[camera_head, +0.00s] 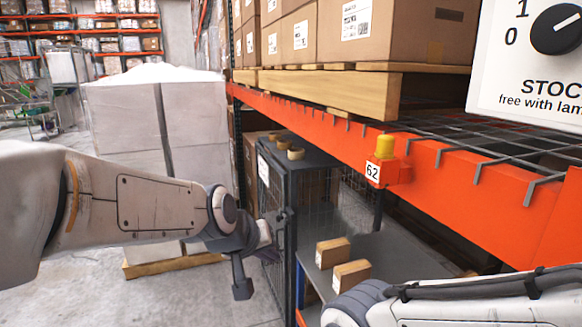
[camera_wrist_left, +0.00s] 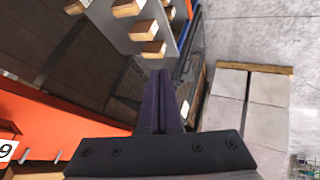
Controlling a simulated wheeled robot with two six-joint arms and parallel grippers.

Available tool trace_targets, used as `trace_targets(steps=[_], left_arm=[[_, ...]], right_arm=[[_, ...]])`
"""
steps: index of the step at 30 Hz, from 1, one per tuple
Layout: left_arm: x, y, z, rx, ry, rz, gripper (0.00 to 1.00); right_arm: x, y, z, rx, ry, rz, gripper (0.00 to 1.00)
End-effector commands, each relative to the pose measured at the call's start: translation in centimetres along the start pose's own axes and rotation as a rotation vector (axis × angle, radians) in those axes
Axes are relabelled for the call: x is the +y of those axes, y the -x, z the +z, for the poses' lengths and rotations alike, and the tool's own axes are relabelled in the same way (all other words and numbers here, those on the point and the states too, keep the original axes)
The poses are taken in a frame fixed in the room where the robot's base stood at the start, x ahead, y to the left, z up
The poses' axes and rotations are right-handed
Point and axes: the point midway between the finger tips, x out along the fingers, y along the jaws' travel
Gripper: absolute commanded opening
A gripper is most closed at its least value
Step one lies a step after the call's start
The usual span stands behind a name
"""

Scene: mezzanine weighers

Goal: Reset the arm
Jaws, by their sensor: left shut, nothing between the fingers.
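My left arm (camera_head: 150,200) reaches in from the left in the head view. Its gripper (camera_head: 283,214) is in front of the dark wire cage, and the cage and the dark gripper are hard to tell apart there. In the left wrist view the left gripper (camera_wrist_left: 160,76) has its dark fingers together, with nothing between them. My right arm (camera_head: 470,305) shows only in part at the bottom right of the head view. Its gripper is out of view.
A wire cage (camera_head: 263,190) stands beside the orange rack beam (camera_head: 450,165). A grey shelf (camera_head: 390,255) holds small brown boxes (camera_head: 351,274). A yellow-topped button unit (camera_head: 385,148) sits on the beam. Wrapped boxes (camera_head: 130,120) stand on a pallet behind my left arm.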

Motion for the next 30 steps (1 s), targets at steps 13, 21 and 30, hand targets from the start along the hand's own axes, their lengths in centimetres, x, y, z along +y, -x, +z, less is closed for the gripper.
trace_targets(steps=[13, 21, 30], left_arm=[[-15.7, -1.6, 9.8, -0.27, -0.157, -0.29, 0.0], [-20.0, -0.9, 14.9, -0.404, -0.223, -0.348, 0.0], [-15.4, -2.0, 19.1, -0.484, -0.378, -0.262, 0.0]], right_arm=[[0.0, 0.0, 0.0, 0.0, 0.0, 0.0, 0.0], [0.0, -0.5, 0.0, 0.0, 0.0, 0.0, 0.0], [0.3, -3.8, 0.2, 0.0, -0.003, 0.0, 0.0]])
